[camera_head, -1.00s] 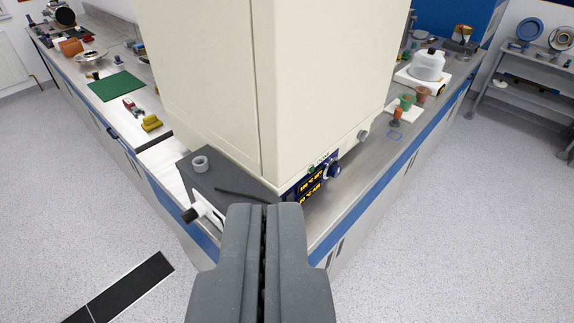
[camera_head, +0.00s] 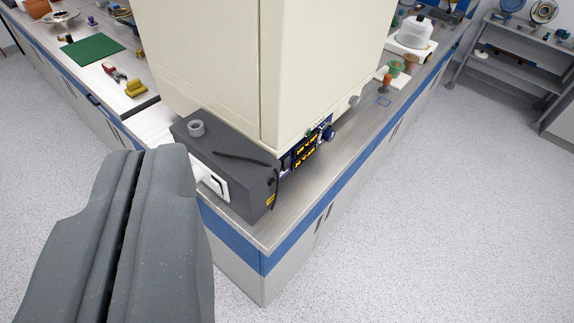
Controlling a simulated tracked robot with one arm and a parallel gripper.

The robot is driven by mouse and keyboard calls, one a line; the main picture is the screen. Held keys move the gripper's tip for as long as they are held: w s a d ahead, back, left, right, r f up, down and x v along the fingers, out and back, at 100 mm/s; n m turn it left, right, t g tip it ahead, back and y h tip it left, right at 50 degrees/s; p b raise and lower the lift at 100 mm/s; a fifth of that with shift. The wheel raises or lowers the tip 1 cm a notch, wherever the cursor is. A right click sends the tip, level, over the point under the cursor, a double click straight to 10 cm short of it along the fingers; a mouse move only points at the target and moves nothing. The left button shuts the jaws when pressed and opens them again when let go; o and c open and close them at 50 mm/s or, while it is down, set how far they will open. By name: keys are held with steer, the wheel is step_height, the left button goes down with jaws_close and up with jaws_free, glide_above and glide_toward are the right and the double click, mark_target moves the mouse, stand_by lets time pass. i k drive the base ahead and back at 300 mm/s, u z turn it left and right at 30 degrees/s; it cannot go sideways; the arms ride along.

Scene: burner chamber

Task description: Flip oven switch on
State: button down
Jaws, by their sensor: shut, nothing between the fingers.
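The oven (camera_head: 220,65) is a tall cream cabinet on the bench corner. Its blue control panel (camera_head: 306,150) has yellow lit digits, a green button or lamp and a dark knob (camera_head: 327,133). A dark grey box (camera_head: 235,170) with a grey ring on top stands at the oven's front left. A white plate with a dark part (camera_head: 213,180) is on the box's left face. I cannot tell which part is the oven switch. My gripper (camera_head: 160,152) is shut and empty, large in the lower left, left of the box and apparently apart from it.
The bench edge (camera_head: 290,240) runs below the box and panel. A green mat (camera_head: 93,49), a red tool (camera_head: 115,72) and a yellow item (camera_head: 136,88) lie on the left bench. Floor at right is clear up to a shelf (camera_head: 510,60).

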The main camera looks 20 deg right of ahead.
mark_target(286, 163)
steer(key=z, duration=0.05)
steer(key=k, duration=0.95)
steer(key=z, duration=0.8)
steer(key=i, duration=1.6)
steer(key=z, duration=0.2)
